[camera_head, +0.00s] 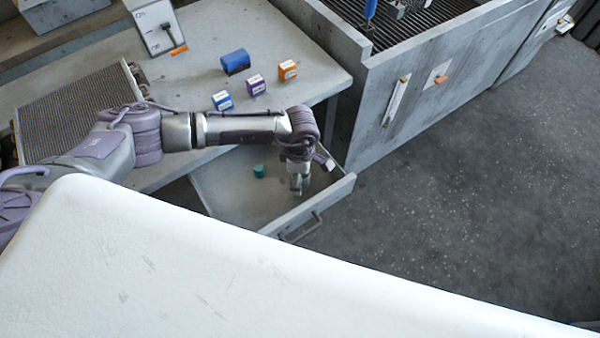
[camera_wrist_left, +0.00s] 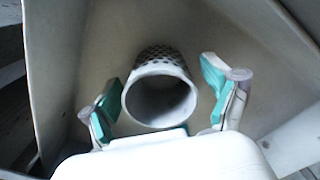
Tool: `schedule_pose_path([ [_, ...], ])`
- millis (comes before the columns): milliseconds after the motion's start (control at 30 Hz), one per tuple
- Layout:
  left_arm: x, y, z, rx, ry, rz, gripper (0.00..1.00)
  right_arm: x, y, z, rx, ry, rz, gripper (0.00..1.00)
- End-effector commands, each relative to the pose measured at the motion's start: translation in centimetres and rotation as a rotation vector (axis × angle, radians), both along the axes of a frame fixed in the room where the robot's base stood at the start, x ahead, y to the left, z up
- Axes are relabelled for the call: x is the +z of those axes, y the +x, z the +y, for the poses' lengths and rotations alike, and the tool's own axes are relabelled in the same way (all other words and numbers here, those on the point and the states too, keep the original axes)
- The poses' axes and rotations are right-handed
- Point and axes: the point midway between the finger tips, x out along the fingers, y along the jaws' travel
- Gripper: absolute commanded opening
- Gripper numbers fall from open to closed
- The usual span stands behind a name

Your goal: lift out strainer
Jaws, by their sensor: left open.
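The strainer (camera_wrist_left: 160,68) is a pale, hollow cylinder with a perforated wall and a smooth round rim. In the left wrist view its open mouth faces the camera. My left gripper (camera_wrist_left: 160,86) is open, with one teal-padded finger on each side of the strainer and a visible gap at both. In the head view my left gripper (camera_head: 300,186) points down into the open drawer (camera_head: 222,192), near its right end. I cannot make out the strainer there, behind the gripper. My right gripper is in neither view.
A small teal cylinder (camera_head: 259,171) stands in the drawer, left of my gripper. Drawer walls lie close around the strainer. Blue, purple (camera_head: 256,85) and orange boxes and a finned panel (camera_head: 75,112) are on the table. A large grey cabinet (camera_head: 400,90) stands at the right.

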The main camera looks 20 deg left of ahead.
Motion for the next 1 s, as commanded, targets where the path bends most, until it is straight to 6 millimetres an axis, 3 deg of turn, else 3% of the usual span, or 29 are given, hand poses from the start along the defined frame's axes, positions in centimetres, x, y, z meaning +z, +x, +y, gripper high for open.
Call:
schedule_pose_path([
  [67, 0.0, 0.0, 0.0, 0.0, 0.0, 0.0, 0.82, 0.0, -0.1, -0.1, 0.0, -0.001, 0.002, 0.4],
  [433, 0.1, 0.0, 0.0, 0.001, 0.0, 0.0, 0.21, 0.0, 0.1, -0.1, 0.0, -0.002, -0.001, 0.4],
  [767, 0.8, 0.1, 0.0, 0.001, -0.001, -0.001, 0.18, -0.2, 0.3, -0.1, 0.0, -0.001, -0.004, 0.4],
  [1000, 5.1, 0.2, 0.0, -0.002, -0.001, -0.005, 0.18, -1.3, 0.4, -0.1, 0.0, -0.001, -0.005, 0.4],
])
